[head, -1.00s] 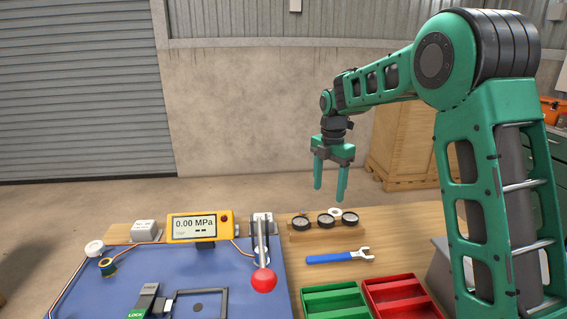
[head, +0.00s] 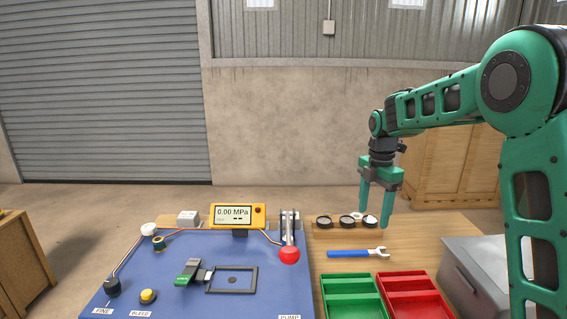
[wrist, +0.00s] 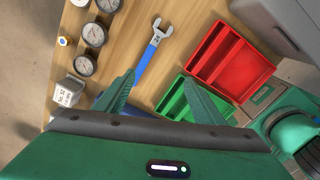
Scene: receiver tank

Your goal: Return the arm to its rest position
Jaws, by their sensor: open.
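My arm is the green arm on the right of the head view, bent over the back right of the table. My gripper (head: 376,206) points straight down, with its two green fingers apart and nothing between them. It appears in front of the row of gauges in the head view. In the wrist view my gripper (wrist: 157,95) is also open and empty, above the table. The blue-handled wrench (wrist: 149,52) lies on the wood near the fingertips in that view.
A blue panel (head: 190,265) carries a yellow pressure display (head: 238,216) reading 0.00 MPa and a red-knobbed lever (head: 289,254). A green tray (head: 351,288) and a red tray (head: 413,287) stand at the front right. Several gauges (wrist: 94,34) sit at the table's back. A wooden crate (head: 455,175) stands behind.

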